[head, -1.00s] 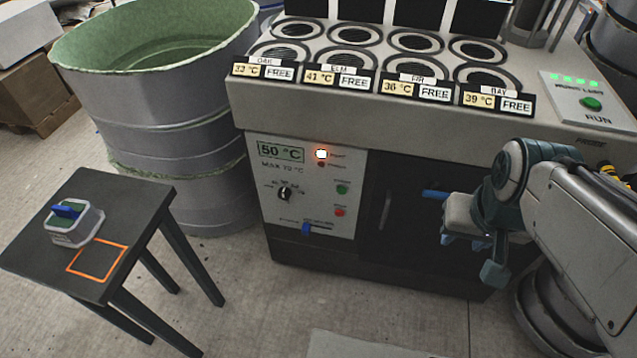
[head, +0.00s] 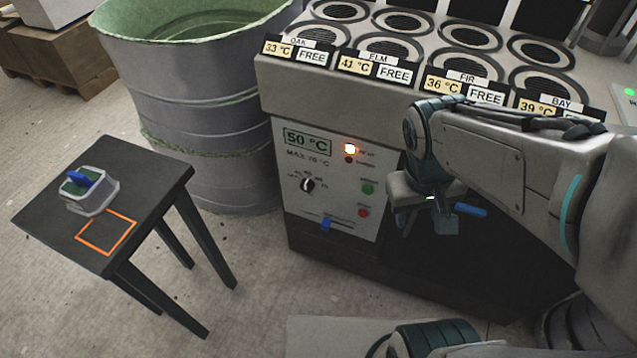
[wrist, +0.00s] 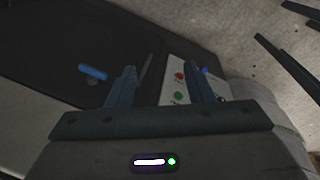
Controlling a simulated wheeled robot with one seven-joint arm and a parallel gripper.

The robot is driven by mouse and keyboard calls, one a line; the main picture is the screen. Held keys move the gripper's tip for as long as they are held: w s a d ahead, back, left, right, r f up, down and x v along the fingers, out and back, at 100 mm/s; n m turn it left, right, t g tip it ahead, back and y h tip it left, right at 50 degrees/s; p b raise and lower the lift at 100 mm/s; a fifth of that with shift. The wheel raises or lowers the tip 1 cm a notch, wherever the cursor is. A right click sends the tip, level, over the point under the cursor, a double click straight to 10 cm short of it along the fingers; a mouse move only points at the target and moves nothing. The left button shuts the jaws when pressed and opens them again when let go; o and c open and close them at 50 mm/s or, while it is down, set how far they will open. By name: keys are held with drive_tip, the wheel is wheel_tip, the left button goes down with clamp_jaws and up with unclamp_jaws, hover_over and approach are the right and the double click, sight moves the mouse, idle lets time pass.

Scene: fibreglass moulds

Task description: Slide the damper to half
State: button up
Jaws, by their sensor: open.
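The damper looks to be the blue slider knob (head: 326,224) at the bottom of the white control panel (head: 290,205), near the left part of its slot. It shows small in the wrist view (wrist: 204,70), close to the right finger. My gripper (head: 425,222) is open and empty, in front of the machine, to the right of the panel and apart from the knob. In the wrist view its two fingers (wrist: 163,88) point toward the panel. The slot's markings are too small to read.
The panel has a rotary dial (head: 308,185), a green button (head: 367,188) and a red button (head: 363,212). A blue handle (head: 471,210) is right of my gripper. A dark stool (head: 150,185) holding a blue-handled block (head: 90,190) stands left. A large drum (head: 205,110) stands behind it.

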wheel_tip(320, 180, down, 15)
drive_tip(key=w+n+g+h+b, duration=0.2)
drive_tip(key=n+h+b, duration=0.45)
drive_tip(key=b, duration=0.25)
drive_tip(key=n+t+y+b, duration=0.2)
drive_tip(key=n+t+b, duration=1.65)
drive_tip(key=n, duration=0.55)
approach(324, 227)
drive_tip(key=b+x, duration=0.3)
drive_tip(key=x, duration=0.6)
drive_tip(key=shift+w+b, duration=0.2)
drive_tip(key=shift+b, duration=0.15)
drive_tip(key=shift+c, duration=0.4)
clamp_jaws()
drive_tip(key=shift+d, duration=0.1)
